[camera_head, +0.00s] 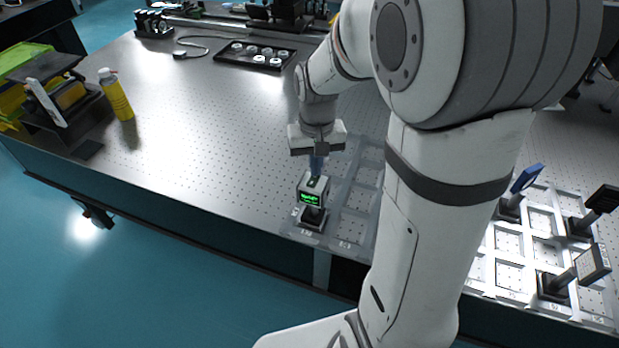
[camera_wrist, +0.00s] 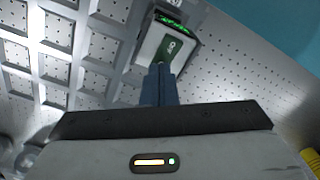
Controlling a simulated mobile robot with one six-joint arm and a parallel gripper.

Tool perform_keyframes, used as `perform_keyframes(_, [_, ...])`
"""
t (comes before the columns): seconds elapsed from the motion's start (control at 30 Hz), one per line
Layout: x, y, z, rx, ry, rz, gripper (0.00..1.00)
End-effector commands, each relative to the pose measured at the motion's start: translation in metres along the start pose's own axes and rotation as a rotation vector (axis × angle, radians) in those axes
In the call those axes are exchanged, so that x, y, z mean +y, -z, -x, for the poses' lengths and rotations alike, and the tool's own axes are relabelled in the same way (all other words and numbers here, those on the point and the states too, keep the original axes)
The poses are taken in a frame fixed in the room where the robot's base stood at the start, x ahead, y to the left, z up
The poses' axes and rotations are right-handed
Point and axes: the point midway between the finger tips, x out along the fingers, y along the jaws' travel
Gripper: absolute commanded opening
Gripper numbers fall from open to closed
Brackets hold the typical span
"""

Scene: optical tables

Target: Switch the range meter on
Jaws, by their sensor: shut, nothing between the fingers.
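The range meter (camera_head: 313,190) is a small pale box with a lit green display on its front. It stands on a dark base in a corner cell of the grey grid tray. In the wrist view the range meter (camera_wrist: 167,48) shows at the top, with a green patch marked with white lettering on its upper face and the green display at its far edge. My gripper (camera_head: 318,172) points down just above and behind it. In the wrist view my gripper's blue fingers (camera_wrist: 159,72) are together and empty, with their tips at the near edge of the green patch. I cannot tell whether they touch it.
The grid tray (camera_head: 345,228) lies along the table's front edge. Several mounted parts stand in a grid on the right, one with a blue top (camera_head: 527,178). A yellow bottle (camera_head: 116,95) and a black tray of round parts (camera_head: 255,53) are farther off. The table's left middle is clear.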

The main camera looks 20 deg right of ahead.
Motion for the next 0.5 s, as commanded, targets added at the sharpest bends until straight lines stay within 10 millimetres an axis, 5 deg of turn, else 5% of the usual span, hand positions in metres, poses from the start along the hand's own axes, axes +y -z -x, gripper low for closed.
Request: perform_keyframes(0.5, [0.000, 0.000, 0.034, -0.001, 0.000, 0.000, 0.00])
